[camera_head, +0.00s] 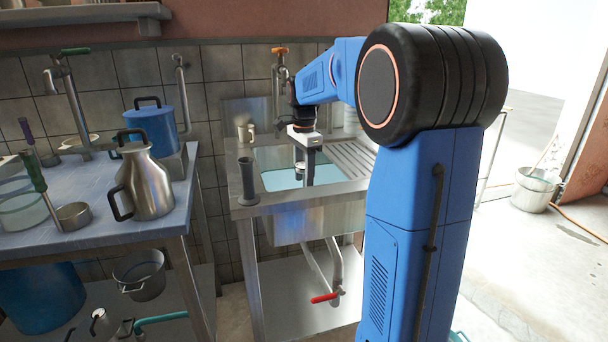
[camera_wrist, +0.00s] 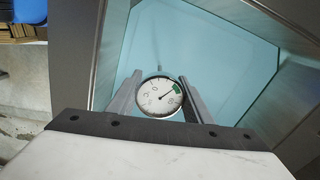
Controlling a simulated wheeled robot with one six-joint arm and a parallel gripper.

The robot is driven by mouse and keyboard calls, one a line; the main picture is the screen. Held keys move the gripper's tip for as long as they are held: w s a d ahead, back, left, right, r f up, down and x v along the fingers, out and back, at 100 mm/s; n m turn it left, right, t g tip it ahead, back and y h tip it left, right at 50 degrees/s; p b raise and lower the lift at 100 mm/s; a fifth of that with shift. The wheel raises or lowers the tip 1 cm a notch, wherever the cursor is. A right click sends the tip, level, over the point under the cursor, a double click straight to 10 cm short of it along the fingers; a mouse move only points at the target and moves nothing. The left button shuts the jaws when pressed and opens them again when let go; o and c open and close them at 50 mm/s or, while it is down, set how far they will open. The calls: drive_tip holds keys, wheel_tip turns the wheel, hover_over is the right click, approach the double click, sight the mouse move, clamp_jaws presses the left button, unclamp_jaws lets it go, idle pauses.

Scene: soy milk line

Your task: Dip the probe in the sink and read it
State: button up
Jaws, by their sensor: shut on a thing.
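The sink (camera_head: 340,192) is a steel basin with pale blue water (camera_head: 281,180) in it, and the water (camera_wrist: 205,45) fills much of the wrist view. My gripper (camera_head: 304,170) reaches down over the basin. In the wrist view my gripper (camera_wrist: 160,98) is shut on the probe (camera_wrist: 150,100), with one finger on each side of its round dial. The dial faces the camera, with a white face, dark needle and a green patch at its right. The needle points up and right, towards the green patch. The probe's tip is hidden, so its depth cannot be told.
A dark upright cylinder (camera_head: 247,181) stands on the sink's left rim. A ribbed drainboard (camera_head: 349,158) lies to the right. The left table (camera_head: 95,222) holds a steel jug (camera_head: 147,184) and a blue pot (camera_head: 153,128). A tap (camera_head: 279,75) rises behind the sink.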

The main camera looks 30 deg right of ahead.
wheel_tip(320, 180, up, 19)
idle(1.7)
drive_tip(key=shift+f, duration=0.1)
